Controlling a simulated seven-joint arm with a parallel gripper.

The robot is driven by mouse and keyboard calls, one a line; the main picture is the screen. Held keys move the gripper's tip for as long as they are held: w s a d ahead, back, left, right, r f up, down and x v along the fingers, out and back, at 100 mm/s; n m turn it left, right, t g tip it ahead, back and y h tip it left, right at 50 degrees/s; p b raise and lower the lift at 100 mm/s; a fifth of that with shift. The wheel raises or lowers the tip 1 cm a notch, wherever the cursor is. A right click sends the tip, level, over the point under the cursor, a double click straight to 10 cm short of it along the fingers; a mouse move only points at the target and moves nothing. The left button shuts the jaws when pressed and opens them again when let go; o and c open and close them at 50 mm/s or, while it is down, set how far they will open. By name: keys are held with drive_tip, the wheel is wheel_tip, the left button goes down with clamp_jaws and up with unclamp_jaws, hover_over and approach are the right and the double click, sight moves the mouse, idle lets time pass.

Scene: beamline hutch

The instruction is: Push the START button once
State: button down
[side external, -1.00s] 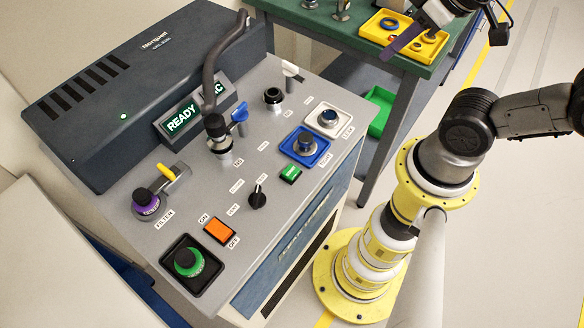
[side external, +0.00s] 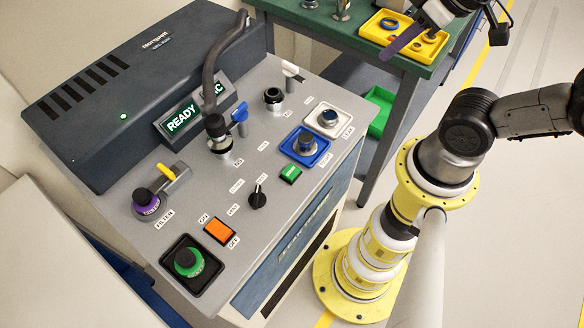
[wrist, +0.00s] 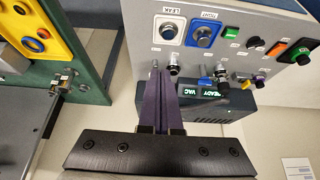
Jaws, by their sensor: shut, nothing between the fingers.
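A small green rectangular button with faint white lettering, the likely START button (side external: 290,174), is on the grey panel in front of the blue-plated button. It also shows in the wrist view (wrist: 231,32), but its lettering is too small to read. My gripper (side external: 391,53) is at the upper right of the side view, over the green bench and its yellow tray, apart from the panel. In the wrist view my gripper's (wrist: 160,72) purple fingers are shut together and empty. The button is up and to the right of the fingertips there.
Nearby on the panel are a blue-plated button (side external: 305,146), a white-plated LEAK button (side external: 327,119), a black knob (side external: 257,198) and an orange ON/OFF switch (side external: 219,231). A hose valve (side external: 216,128) stands tall behind. The green bench (side external: 345,42) holds a yellow tray (side external: 377,28).

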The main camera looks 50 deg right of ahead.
drive_tip(key=w+a+m+t+y, duration=0.3)
drive_tip(key=w+a+t, duration=0.1)
drive_tip(key=w+a, duration=0.55)
drive_tip(key=s+a+f+n+g+y, duration=0.1)
drive_tip(key=s+a+f+g+y, duration=0.1)
drive_tip(key=a+f, duration=0.6)
drive_tip(key=shift+s+a+f, duration=0.25)
drive_tip(key=shift+s+f, duration=0.05)
drive_tip(key=shift+s, duration=0.35)
drive_tip(key=shift+f, duration=0.15)
